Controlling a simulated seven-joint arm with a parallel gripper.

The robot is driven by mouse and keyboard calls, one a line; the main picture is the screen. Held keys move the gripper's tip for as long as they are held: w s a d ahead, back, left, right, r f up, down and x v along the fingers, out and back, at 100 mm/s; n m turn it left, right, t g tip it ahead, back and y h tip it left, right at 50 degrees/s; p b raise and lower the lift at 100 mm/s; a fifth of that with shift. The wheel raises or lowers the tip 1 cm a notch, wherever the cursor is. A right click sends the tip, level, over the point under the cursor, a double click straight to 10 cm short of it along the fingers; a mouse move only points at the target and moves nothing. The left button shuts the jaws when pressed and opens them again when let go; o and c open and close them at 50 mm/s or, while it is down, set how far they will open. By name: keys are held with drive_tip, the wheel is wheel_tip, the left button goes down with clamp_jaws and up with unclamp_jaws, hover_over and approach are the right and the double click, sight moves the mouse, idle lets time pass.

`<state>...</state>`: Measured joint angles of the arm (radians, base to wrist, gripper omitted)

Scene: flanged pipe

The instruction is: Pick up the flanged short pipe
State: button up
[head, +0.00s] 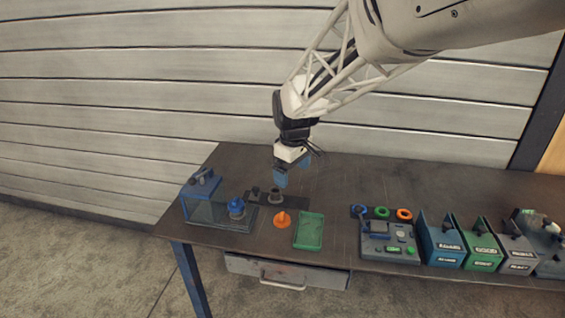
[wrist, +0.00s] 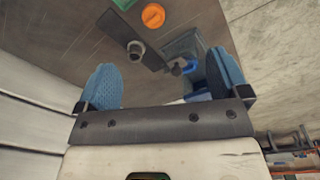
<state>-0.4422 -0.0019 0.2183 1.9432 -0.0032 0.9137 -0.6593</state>
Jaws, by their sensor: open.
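A short grey pipe piece with a wide rim and a dark opening (head: 275,198) stands on a dark strip on the table; it looks like the flanged short pipe. In the wrist view it (wrist: 136,50) shows between and beyond my fingers, nearer the left one. My gripper (head: 280,178) hangs above the strip, apart from the pieces. Its blue fingers (wrist: 163,82) are spread wide with nothing between them.
An orange flanged piece (head: 282,219) and a green tray (head: 309,231) stand in front of the strip. A blue-topped fixture (head: 205,200) and a blue part (head: 237,208) are at left. A control box (head: 389,240) and labelled bins (head: 440,242) are at right.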

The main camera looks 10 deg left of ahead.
sight(235, 199)
drive_tip(key=w+a+f+n, duration=0.1)
drive_tip(key=a+f, duration=0.2)
drive_tip(key=a, duration=0.3)
drive_tip(key=w+a+f+n, duration=0.2)
drive_tip(key=a+f, duration=0.2)
drive_tip(key=a, duration=0.3)
drive_tip(key=w+a+f+n, duration=0.2)
drive_tip(key=a+f, duration=0.2)
drive_tip(key=a, duration=0.2)
drive_tip(key=shift+w+a+g, duration=0.1)
drive_tip(key=shift+a+g, duration=0.15)
drive_tip(key=shift+g, duration=0.15)
drive_tip(key=shift+f, duration=0.1)
drive_tip(key=shift+f, duration=1.2)
drive_tip(key=shift+f, duration=0.1)
drive_tip(key=shift+f, duration=2.5)
drive_tip(key=shift+c, duration=0.2)
drive_tip(key=c, duration=1)
